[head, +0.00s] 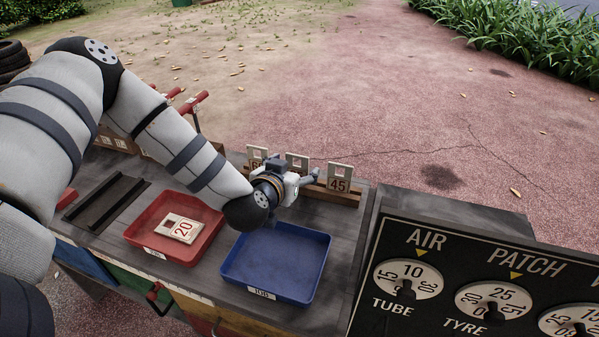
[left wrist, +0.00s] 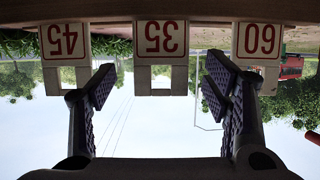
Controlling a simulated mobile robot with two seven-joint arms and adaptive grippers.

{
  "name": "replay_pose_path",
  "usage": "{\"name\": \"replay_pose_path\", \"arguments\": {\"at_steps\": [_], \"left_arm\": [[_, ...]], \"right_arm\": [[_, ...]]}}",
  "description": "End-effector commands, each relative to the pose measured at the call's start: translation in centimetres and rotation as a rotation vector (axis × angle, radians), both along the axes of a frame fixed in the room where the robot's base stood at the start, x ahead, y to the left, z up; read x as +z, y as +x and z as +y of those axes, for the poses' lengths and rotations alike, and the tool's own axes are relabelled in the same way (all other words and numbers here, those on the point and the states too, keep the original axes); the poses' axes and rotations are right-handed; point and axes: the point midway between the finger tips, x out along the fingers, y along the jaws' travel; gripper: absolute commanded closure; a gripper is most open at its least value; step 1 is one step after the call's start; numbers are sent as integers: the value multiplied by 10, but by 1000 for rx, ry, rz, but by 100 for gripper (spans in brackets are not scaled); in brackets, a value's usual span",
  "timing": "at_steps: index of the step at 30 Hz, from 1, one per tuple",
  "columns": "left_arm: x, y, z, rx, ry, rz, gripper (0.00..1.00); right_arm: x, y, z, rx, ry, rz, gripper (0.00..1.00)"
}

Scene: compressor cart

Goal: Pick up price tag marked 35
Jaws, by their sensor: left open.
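The price tag marked 35 (left wrist: 160,38) is the middle one of three cream tags with red numbers in the left wrist view, which is upside down. It stands in the wooden rack (head: 330,193), its number hidden in the head view, where its top (head: 297,159) shows behind my left gripper (head: 291,174). My left gripper is open and empty; in the left wrist view its two fingers (left wrist: 160,88) lie either side of the 35 tag's holed end. I cannot tell how close they are in depth. My right gripper is not in view.
Tag 45 (head: 340,178) and tag 60 (head: 257,155) stand on either side. A red tray (head: 143,235) holds a tag marked 20 (head: 181,228). A blue tray (head: 308,257) is empty. A black dial panel (head: 450,240) rises at the right.

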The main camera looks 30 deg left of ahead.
Motion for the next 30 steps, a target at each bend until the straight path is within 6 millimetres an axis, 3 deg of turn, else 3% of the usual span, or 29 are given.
{"name": "replay_pose_path", "arguments": {"at_steps": [5,12,17,18,30], "left_arm": [[-15,24,7,1,0,7,30],[-12,27,7,-1,0,2,30],[-12,27,7,-1,0,2,66],[-12,27,7,-1,0,2,69],[-5,27,8,-1,0,-1,70]], "right_arm": [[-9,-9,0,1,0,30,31],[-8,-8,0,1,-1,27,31],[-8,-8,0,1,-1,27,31],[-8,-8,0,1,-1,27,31],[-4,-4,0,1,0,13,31]]}}
